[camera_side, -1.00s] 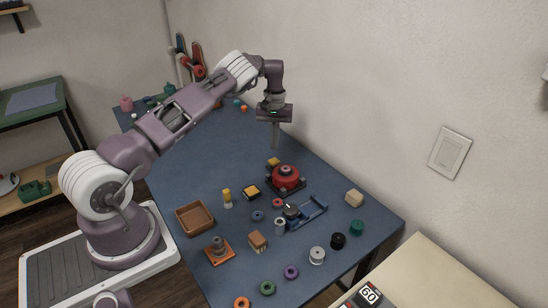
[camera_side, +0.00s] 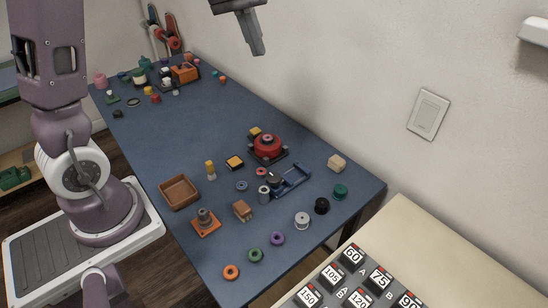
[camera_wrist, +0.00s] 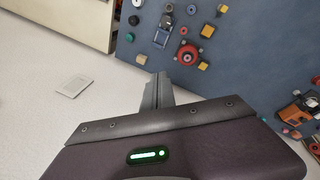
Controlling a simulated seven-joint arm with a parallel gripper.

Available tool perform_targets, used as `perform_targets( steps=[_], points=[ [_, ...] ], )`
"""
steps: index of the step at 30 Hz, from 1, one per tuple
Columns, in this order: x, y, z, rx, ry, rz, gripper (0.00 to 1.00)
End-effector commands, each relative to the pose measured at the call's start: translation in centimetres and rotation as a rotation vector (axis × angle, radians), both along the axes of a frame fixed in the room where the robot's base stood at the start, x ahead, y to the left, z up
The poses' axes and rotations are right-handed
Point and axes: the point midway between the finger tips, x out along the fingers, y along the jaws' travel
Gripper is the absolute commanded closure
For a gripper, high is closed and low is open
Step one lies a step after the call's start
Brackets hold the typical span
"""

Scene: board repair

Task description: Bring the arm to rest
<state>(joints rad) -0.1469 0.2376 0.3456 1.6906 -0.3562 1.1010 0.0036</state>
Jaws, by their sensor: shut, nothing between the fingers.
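My gripper (camera_side: 257,50) hangs high above the far part of the blue table, at the top of the side view, well clear of everything on it. Its fingers are together with nothing between them. In the wrist view my gripper (camera_wrist: 158,78) also shows shut and empty, with the table beyond it at the upper right and the white wall at the left. The upper arm stands upright at the left of the side view; the links between it and the gripper are out of frame.
The blue table (camera_side: 190,125) holds a red round part (camera_side: 267,146), a blue fixture (camera_side: 291,180), a brown tray (camera_side: 179,192), an orange-based post (camera_side: 205,221) and several rings and spools. An orange box (camera_side: 185,73) stands among small parts at the far end. A wall runs behind.

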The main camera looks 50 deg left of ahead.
Motion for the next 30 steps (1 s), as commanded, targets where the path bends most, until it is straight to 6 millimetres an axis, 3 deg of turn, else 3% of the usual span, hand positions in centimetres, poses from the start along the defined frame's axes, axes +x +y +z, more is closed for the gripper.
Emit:
perform_targets(
  steps=[1,3,6,9,12,16,30],
  points=[
    [-3.3,-2.8,2.0,0.014,-0.045,-0.070,1.00],
    [-8.2,-6.1,3.3,0.056,-0.098,-0.178,1.00],
    [-15.0,-9.5,3.2,0.145,-0.172,-0.328,1.00],
    [-20.3,-11.1,1.6,0.245,-0.232,-0.444,1.00],
    [-23.2,-11.5,0.0,0.318,-0.270,-0.513,1.00],
    [-24.6,-11.5,-1.0,0.358,-0.287,-0.546,1.00],
    [-24.6,-11.5,-1.0,0.356,-0.286,-0.544,1.00]
  ],
)
